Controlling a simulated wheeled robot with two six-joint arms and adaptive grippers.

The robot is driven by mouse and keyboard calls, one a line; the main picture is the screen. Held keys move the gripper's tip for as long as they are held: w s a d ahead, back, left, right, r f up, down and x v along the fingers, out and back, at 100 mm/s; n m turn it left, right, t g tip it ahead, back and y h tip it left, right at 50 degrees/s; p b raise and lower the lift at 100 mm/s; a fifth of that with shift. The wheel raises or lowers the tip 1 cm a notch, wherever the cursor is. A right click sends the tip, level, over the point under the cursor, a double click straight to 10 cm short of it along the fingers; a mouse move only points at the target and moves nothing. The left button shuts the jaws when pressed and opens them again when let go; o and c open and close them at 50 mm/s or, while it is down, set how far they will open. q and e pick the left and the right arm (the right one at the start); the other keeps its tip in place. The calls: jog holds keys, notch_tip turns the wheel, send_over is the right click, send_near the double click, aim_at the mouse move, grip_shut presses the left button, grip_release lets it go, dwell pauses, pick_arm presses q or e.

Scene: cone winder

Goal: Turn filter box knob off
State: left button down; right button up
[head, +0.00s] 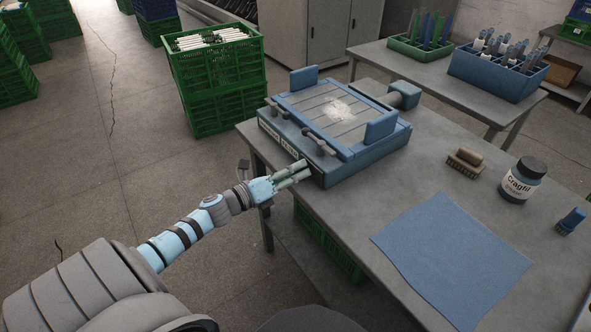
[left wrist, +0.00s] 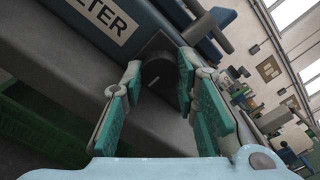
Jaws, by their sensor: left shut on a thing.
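The blue filter box (head: 365,158) sits on the grey table, with slats on top and labels along its front. In the left wrist view its white label (left wrist: 107,16) ends in "TER". A dark round knob (left wrist: 160,75) stands on the box front beside that label. My left gripper (head: 304,172) is at the box's front right corner, shut on the knob, with one green-padded finger on each side. The fingers hide the knob in the head view. My right gripper is not in view.
Small levers (head: 318,146) stick up along the box front close to my gripper. A blue cloth (head: 450,255), a brush (head: 465,161) and a dark jar (head: 522,180) lie to the right on the table. Green crates (head: 215,85) stand behind on the floor.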

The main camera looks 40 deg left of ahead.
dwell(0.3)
pick_arm(q)
jog(key=c, duration=1.2)
grip_release()
jog(key=shift+c, duration=0.2)
